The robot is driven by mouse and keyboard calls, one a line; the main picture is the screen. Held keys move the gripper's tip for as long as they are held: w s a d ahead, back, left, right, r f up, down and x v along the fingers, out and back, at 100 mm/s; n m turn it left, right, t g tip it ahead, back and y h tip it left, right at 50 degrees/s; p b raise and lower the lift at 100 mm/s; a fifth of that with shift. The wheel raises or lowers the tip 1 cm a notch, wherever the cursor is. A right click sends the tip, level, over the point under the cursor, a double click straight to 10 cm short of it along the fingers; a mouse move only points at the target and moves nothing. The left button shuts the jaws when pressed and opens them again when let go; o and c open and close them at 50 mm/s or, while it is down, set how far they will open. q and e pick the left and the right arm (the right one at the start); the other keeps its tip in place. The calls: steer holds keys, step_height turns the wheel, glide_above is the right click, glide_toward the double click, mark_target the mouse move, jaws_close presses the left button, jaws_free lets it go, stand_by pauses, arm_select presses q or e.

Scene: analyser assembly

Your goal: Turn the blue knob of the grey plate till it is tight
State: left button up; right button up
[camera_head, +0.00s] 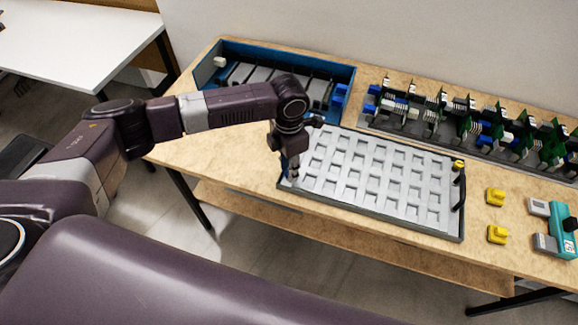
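The grey plate (375,178) lies on the wooden table, with rows of square pockets and a dark rim. My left gripper (290,174) points down at the plate's left end. A small blue patch, which looks like the blue knob (284,165), shows right at the fingers, mostly hidden by them. I cannot tell whether the fingers touch it or are closed around it. A yellow-topped knob (458,164) and a black handle (460,190) are at the plate's right end. My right gripper is not in view.
A blue-walled tray (235,45) stands behind my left arm. A long rack of circuit boards (470,125) runs along the back right. Two yellow blocks (496,196) and a teal device (563,232) sit right of the plate. The table's left front (205,150) is clear.

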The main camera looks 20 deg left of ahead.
arm_select(q)
step_height(320, 180, up, 12)
stand_by(0.4)
